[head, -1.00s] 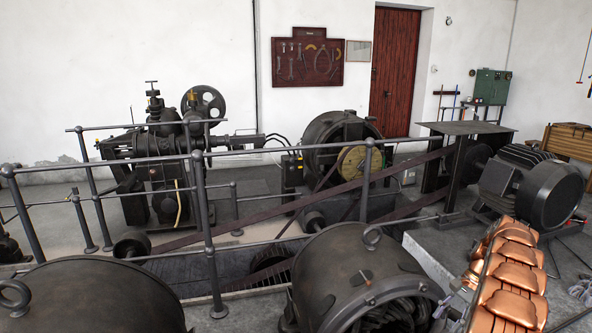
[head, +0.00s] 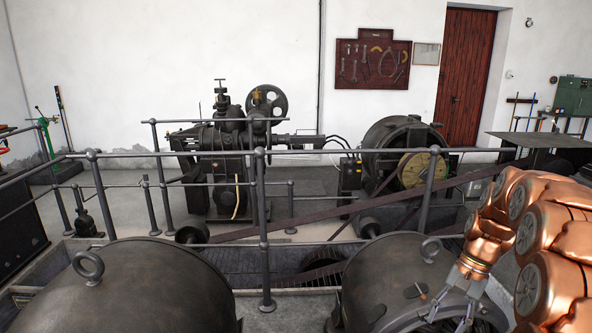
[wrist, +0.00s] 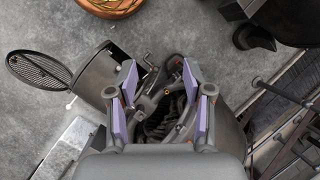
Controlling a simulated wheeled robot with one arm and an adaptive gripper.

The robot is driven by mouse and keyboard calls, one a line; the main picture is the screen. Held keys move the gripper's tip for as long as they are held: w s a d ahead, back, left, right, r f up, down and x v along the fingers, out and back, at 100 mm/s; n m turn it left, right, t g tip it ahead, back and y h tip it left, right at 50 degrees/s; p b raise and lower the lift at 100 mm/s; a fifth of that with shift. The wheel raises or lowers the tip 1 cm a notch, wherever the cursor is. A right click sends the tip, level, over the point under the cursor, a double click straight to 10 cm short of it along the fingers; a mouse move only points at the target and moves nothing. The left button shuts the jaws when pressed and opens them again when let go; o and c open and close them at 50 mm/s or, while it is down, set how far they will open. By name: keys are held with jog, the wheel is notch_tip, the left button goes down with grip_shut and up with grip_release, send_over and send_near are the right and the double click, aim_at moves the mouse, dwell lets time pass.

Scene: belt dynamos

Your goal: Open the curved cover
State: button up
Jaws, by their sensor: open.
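The dark dynamo housing (head: 390,275) stands at the bottom, right of centre, in the head view. Its rounded top has a lifting ring and a small handle; I take this top as the curved cover, but cannot see where it parts from the housing. In the wrist view a curved grey casing (wrist: 88,82) lies left of my gripper, with a slotted round grille (wrist: 38,68) swung out beside it. My gripper (wrist: 160,78) is open, its lilac-padded fingers apart over a dark opening, with nothing clearly held. My copper arm partly hides the housing's right end.
A second dark rounded housing (head: 140,290) stands at lower left. Grey railings (head: 263,220) and a belt run across a pit behind both. A steam engine (head: 225,150) and a large dynamo (head: 405,155) stand by the wall.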

jog(key=s+a+r+n, duration=0.2)
jog(key=s+a+r, duration=0.1)
jog(key=s+a, duration=0.35)
jog(key=s+a+n+h, duration=0.2)
jog(key=s+a+n, duration=0.1)
jog(key=s, duration=0.7)
jog(key=s+a+f+n+h, duration=0.1)
jog(key=s+a+n, duration=0.2)
jog(key=s, duration=0.8)
jog(key=a, duration=0.2)
jog(key=shift+s+a+f+h, duration=0.15)
jog(key=shift+s+a+h, duration=0.15)
jog(key=shift+a+h, duration=0.1)
jog(key=shift+s+f, duration=0.15)
jog(key=shift+s, duration=0.25)
jog(key=shift+c, duration=0.2)
jog(key=shift+d, duration=0.1)
jog(key=shift+c, duration=0.7)
jog(key=shift+s, duration=0.1)
